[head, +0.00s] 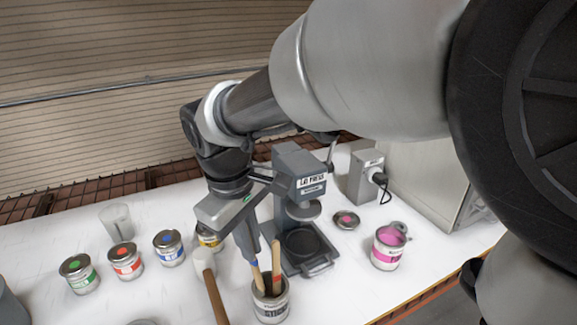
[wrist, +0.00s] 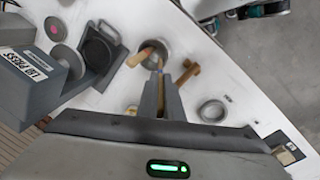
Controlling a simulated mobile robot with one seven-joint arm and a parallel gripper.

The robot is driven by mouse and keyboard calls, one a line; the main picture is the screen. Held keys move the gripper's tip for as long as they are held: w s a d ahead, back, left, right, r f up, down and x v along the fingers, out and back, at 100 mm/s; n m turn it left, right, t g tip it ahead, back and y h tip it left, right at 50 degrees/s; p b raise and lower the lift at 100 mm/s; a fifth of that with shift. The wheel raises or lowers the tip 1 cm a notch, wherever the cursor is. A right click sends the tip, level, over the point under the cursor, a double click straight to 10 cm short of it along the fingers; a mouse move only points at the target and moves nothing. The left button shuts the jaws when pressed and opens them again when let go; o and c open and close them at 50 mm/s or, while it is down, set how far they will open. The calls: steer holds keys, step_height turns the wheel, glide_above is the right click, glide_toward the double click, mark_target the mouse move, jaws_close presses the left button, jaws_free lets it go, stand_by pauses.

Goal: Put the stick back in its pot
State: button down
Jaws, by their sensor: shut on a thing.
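The pot (head: 271,305) is a grey tin with a dark label, standing open at the front of the white table. One wooden stick (head: 276,262) with a red band leans in it; this stick also shows in the wrist view (wrist: 137,58). My gripper (head: 252,262) points down just above the pot, its narrow fingers shut on a second wooden stick (head: 258,280) with a blue band. The held stick's lower part overlaps the pot's mouth; how deep it sits is hidden. In the wrist view, my gripper (wrist: 160,78) reaches toward the pot (wrist: 154,47).
The grey press (head: 300,185) stands close behind the pot. A wooden-handled mallet (head: 214,297) lies close to its left. Several paint tins, including a green one (head: 79,274), stand at left. A pink tin (head: 388,248) stands at right.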

mark_target(258, 277)
steer(key=shift+w+d+f+b, duration=0.15)
steer(key=shift+f+b, duration=0.65)
steer(key=shift+f, duration=0.5)
steer(key=shift+w+d+f+b, duration=0.1)
steer(key=shift+w+f+b, duration=0.1)
steer(key=shift+f+b, duration=0.85)
steer(key=shift+w+d+f+b, duration=0.15)
steer(key=shift+f+b, duration=0.4)
steer(key=shift+f, duration=0.95)
steer(key=shift+a, duration=0.1)
steer(key=c, duration=1.8)
jaws_free()
steer(key=shift+c, duration=0.2)
step_height(258, 277, up, 17)
steer(key=s+a+p, duration=0.1)
steer(key=s+p, duration=0.1)
steer(key=shift+s+r, duration=0.15)
steer(key=shift+a, duration=0.1)
